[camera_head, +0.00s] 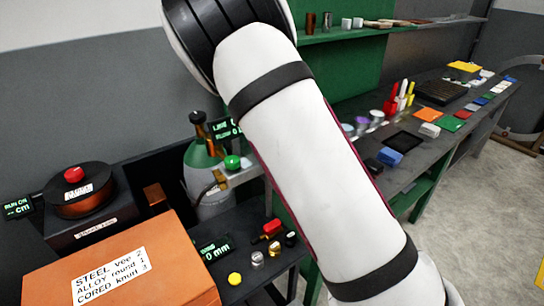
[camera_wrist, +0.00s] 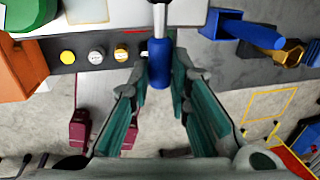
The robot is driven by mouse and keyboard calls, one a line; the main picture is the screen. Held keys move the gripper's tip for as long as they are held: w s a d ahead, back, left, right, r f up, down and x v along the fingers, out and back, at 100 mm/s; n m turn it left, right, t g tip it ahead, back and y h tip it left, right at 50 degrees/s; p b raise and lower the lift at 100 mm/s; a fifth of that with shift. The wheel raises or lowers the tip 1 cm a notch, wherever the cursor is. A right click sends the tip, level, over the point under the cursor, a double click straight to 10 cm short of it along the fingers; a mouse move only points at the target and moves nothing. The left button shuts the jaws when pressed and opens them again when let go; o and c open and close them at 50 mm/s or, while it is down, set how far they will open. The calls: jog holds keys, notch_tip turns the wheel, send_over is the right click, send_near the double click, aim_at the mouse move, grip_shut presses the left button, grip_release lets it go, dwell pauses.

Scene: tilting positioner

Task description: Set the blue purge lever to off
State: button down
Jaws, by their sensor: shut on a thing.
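The blue purge lever (camera_wrist: 158,65) shows in the wrist view as a blue grip on a silver shaft, pointing down the picture from a light plate at the top. My gripper (camera_wrist: 159,78) has its green fingers on either side of the blue grip, shut on it. The grip's sides are partly hidden at the fingertips. In the head view my white arm covers the middle of the picture, and I cannot make out the lever or my gripper there. Any on or off marking at the lever is not readable.
A green-topped gas cylinder (camera_head: 205,165) stands left of my arm. An orange box (camera_head: 125,270) fills the front left. Knobs, including a yellow one (camera_wrist: 68,57), line a dark panel. A blue holder with a rod (camera_wrist: 240,28) lies right of the lever. Clear floor (camera_head: 485,210) lies at right.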

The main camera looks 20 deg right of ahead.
jog(key=shift+a, duration=0.1)
dwell(0.3)
jog(key=c, duration=1.5)
grip_release()
jog(key=r, duration=0.4)
jog(key=a+r, duration=0.1)
jog(key=r, duration=0.3)
jog(key=a+r, duration=0.1)
jog(key=r, duration=0.2)
jog(key=shift+s+a+r, duration=0.1)
jog(key=shift+s+r, duration=0.3)
